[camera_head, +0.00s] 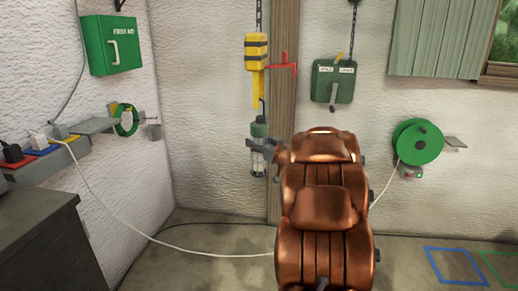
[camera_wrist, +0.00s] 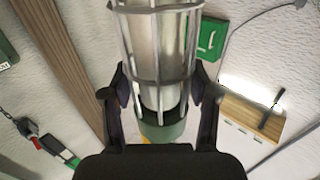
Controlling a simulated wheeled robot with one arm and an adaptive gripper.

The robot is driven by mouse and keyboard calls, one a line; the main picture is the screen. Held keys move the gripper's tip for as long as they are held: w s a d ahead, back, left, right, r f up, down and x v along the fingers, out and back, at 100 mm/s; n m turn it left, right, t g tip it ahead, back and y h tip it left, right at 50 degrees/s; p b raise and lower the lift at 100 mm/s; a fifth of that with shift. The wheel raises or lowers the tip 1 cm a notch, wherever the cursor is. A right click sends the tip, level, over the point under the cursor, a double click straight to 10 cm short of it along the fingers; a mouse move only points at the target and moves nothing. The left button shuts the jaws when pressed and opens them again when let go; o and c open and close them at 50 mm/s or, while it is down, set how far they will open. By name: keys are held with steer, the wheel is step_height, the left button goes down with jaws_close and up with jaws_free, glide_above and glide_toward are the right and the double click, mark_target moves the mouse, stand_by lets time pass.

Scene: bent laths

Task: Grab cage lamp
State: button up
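The cage lamp (camera_head: 258,162) hangs upright below a yellow hook, with a green cap above a clear caged tube. In the wrist view the lamp (camera_wrist: 160,60) fills the upper middle, its green cap toward my gripper's palm. My gripper (camera_head: 264,146) is at the lamp's height, with its fingers on either side of it. In the wrist view my gripper (camera_wrist: 161,95) is open around the lamp, and narrow gaps show between fingers and lamp. Firm contact is not visible. My copper-coloured arm hides what lies behind it at the right.
The yellow-and-black hoist block (camera_head: 257,53) hangs on a chain beside a wooden post (camera_head: 284,105) with a red bracket (camera_head: 284,66). A green box with a lever (camera_head: 333,83) and a green cable reel (camera_head: 417,142) are on the wall. A white cable crosses the floor.

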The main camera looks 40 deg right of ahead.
jaws_close()
steer(key=shift+r, duration=0.1)
stand_by(0.3)
